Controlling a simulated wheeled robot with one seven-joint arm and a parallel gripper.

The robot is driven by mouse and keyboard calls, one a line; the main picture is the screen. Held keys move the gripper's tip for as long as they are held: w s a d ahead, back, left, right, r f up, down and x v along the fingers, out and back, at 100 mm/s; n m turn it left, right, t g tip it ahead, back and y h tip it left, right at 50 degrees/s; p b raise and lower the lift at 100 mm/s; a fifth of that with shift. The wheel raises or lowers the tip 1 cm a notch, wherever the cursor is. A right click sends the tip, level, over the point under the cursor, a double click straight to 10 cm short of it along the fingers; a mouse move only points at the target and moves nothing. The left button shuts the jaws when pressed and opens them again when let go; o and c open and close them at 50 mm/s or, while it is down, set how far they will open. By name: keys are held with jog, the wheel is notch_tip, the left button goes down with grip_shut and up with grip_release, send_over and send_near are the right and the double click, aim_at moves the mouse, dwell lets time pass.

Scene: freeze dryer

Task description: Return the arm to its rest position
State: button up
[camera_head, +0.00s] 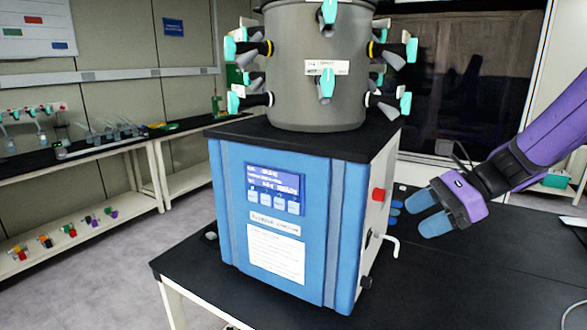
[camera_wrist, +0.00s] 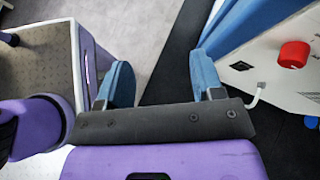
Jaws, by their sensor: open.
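My gripper (camera_head: 428,211) is at the right in the head view, at the end of my purple arm. Its two blue fingers are apart with nothing between them. It is held above the black table, to the right of the freeze dryer (camera_head: 290,220) and apart from it. In the wrist view, the open fingers (camera_wrist: 163,82) show with floor and the dark table edge beyond them. The freeze dryer's white side panel with a red knob (camera_wrist: 293,54) lies to the right there.
The black table (camera_head: 470,265) is mostly clear at the right. A white hooked valve (camera_head: 390,243) juts from the dryer's side. The grey chamber (camera_head: 318,90) with several teal-handled ports stands on top. Shelves with glassware (camera_head: 100,140) line the left wall.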

jog(key=s+d+r+n+t+h, duration=0.1)
jog(key=s+d+r+n+h, duration=0.1)
jog(key=s+n, duration=0.3)
jog(key=s+d+r+n+t+h, duration=0.1)
jog(key=s+d+r+n+h, duration=0.1)
jog(key=s+n+h, duration=0.3)
jog(key=s+d+r+n+t+h, duration=0.2)
jog(key=s+r+n+h, duration=0.1)
jog(key=s+n, duration=0.4)
jog(key=shift+s+r+h, duration=0.25)
jog(key=shift+s+h, duration=0.25)
jog(key=shift+s, duration=0.2)
